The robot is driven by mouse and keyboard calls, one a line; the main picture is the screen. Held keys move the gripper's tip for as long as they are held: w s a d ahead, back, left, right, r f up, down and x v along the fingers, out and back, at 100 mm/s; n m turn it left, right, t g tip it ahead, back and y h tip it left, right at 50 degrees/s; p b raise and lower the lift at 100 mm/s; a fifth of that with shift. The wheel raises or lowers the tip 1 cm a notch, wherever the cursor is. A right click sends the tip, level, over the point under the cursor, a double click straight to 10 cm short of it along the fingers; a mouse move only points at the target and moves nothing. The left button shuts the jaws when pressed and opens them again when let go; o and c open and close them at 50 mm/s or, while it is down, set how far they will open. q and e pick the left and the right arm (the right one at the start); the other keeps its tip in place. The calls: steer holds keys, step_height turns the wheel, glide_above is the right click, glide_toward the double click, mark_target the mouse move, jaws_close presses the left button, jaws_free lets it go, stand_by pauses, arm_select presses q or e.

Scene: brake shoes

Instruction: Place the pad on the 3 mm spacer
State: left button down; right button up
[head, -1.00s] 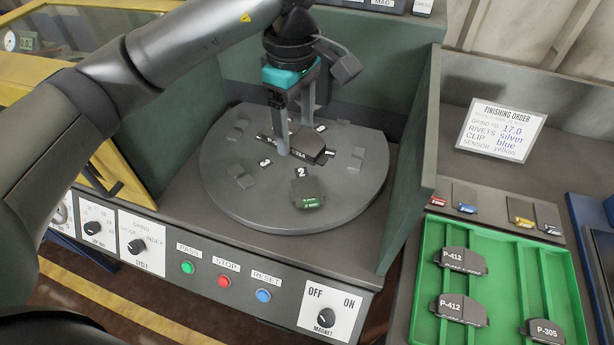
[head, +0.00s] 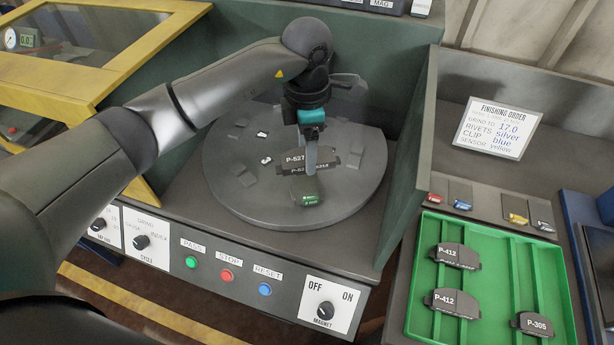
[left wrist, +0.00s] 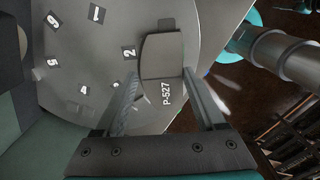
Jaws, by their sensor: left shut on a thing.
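The dark pad marked P-527 (head: 294,158) is in my left gripper (head: 311,168), over the front middle of the round grey plate (head: 235,196). In the left wrist view the pad (left wrist: 161,56) lies between the two fingers of the left gripper (left wrist: 163,80), with its label toward the palm. My right gripper is not in view.
Other low grey blocks (head: 246,178) sit around the plate, beside printed numbers. Green walls flank it, with the right wall (head: 410,150) close by. A control panel (head: 240,268) runs along the front. A green tray (head: 415,285) with several pads stands at right.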

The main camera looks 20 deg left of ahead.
mark_target(306, 190)
arm_select(q)
step_height(306, 190, down, 9)
steer(key=shift+r, duration=0.1)
steer(key=shift+s+f, duration=0.2)
jaws_free()
steer(key=shift+f, duration=0.2)
steer(key=r, duration=1.2)
steer(key=shift+w+r, duration=0.2)
steer(key=shift+r, duration=0.05)
